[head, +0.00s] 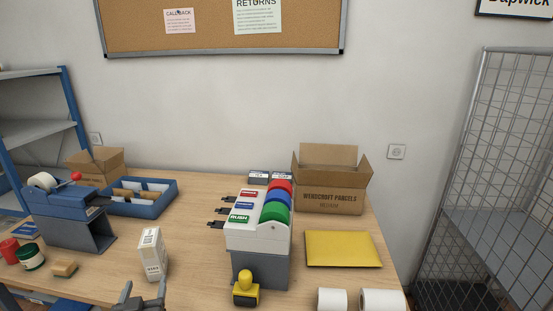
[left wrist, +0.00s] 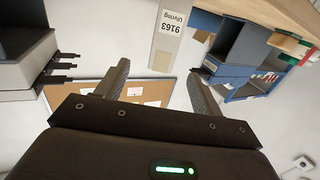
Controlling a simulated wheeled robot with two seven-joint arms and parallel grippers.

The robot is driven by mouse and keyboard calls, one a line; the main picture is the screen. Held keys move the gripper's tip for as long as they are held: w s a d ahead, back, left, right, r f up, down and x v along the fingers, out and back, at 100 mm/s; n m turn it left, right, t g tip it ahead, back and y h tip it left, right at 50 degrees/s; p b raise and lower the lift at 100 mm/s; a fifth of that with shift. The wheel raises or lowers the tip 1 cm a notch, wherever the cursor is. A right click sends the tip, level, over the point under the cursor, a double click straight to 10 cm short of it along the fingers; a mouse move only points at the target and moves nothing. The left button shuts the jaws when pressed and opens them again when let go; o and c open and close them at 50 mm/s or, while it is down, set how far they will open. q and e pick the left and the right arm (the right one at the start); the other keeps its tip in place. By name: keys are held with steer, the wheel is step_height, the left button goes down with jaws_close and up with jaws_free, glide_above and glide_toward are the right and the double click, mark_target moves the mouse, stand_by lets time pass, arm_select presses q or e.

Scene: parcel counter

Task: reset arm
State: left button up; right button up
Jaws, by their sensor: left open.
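My left gripper (head: 143,291) shows at the bottom edge of the head view, its two fingers spread and nothing between them. A white carton (head: 152,254) with a printed label stands upright on the counter just beyond it. In the left wrist view the open fingers (left wrist: 158,78) show with a labelled pale box (left wrist: 169,32) ahead of them, and the picture appears upside down. The gap between fingertips and carton is hard to judge. My right gripper is in neither view.
The wooden counter (head: 190,283) holds a label dispenser (head: 257,235) with coloured rolls, a yellow stamp (head: 246,289), a yellow envelope (head: 343,248), an open cardboard box (head: 330,196), a blue tray (head: 173,193) and a tape dispenser (head: 75,222). White rolls (head: 382,299) lie at front right.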

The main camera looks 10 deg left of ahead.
arm_select(q)
steer(key=s+d+f+m+g+h, duration=0.4)
steer(key=s+d+f+g+h, duration=0.25)
steer(key=s+d+f, duration=0.4)
steer(key=s+d+f+m+g, duration=0.1)
steer(key=s+d+f+g, duration=0.15)
steer(key=s, duration=0.45)
steer(key=s+d+f+m+g, duration=0.1)
steer(key=s+d+f+g, duration=0.1)
steer(key=s+f+g, duration=0.3)
step_height(320, 180, down, 22)
steer(key=s+f, duration=0.1)
steer(key=s, duration=0.1)
steer(key=s+a+f+g, duration=0.1)
steer(key=s+a+f, duration=0.2)
steer(key=s+f, duration=1.3)
steer(key=shift+s+f+m, duration=0.2)
steer(key=shift+s+m, duration=0.2)
steer(key=shift+s, duration=0.1)
